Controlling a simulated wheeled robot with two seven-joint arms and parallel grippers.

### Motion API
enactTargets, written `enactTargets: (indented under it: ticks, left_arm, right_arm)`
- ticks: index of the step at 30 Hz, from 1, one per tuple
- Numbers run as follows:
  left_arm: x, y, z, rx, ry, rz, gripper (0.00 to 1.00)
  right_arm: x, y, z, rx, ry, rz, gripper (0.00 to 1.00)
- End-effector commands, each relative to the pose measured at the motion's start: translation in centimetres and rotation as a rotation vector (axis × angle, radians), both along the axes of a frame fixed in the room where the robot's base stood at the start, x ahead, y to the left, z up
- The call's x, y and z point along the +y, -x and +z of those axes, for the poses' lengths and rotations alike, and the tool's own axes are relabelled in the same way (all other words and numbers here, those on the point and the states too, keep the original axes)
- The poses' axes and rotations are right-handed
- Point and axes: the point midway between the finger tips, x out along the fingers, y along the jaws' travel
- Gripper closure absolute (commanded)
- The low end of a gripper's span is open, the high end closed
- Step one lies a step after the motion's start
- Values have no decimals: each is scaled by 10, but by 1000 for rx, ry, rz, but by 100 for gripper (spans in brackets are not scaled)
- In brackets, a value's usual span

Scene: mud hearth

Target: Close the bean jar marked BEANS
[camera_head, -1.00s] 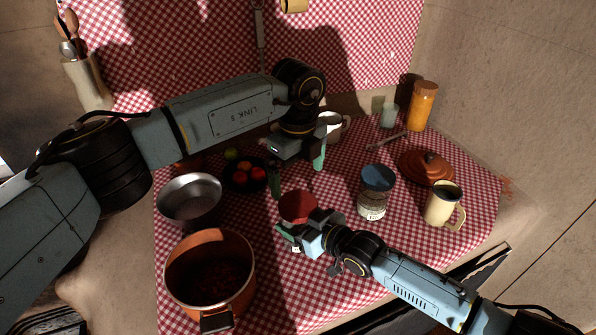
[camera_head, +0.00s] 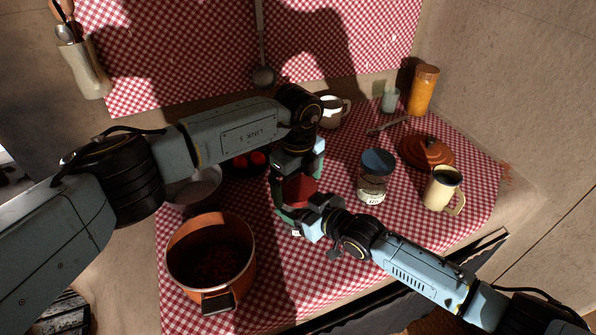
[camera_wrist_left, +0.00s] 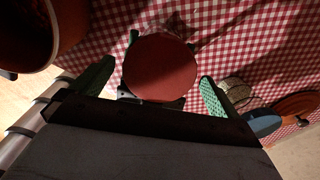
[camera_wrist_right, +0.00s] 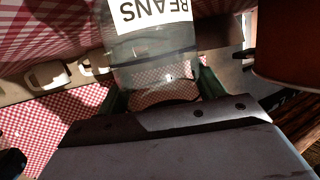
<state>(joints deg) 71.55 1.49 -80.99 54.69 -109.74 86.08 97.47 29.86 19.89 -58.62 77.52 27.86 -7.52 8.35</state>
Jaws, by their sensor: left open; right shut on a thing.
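The bean jar (camera_wrist_right: 150,45) is clear glass with a white label reading BEANS, upside down in the right wrist view. My right gripper (camera_head: 300,216) is shut on it over the cloth. A round red lid (camera_wrist_left: 160,67) shows at the jar's place, seen from above in the left wrist view and partly covered in the head view (camera_head: 299,189). Whether it is fully seated is unclear. My left gripper (camera_wrist_left: 154,88) is open just above, with one green finger on each side of the lid and a gap to both.
A blue-lidded jar (camera_head: 376,178) and a cream mug (camera_head: 442,188) stand to the right, with an orange-brown lid (camera_head: 426,152) behind. A copper pot (camera_head: 211,262) stands front left. A metal bowl (camera_head: 192,186) and dark fruit bowl are partly behind my left arm.

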Motion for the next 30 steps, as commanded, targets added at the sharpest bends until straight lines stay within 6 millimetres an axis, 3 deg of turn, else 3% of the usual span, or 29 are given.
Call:
enactTargets:
  ticks: [9, 20, 26, 30]
  left_arm:
    - [0, 0, -3, 0, 0, -1, 0]
    - [0, 0, -2, 0, 0, -1, 46]
    - [0, 0, -2, -1, -1, -67, 47]
    - [0, -1, -2, -3, 0, -288, 47]
  right_arm:
    - [0, 0, -1, 2, 1, 0, 95]
    - [0, 0, -1, 1, 1, 0, 95]
    - [0, 0, -1, 1, 1, 0, 95]
    - [0, 0, -1, 1, 1, 0, 95]
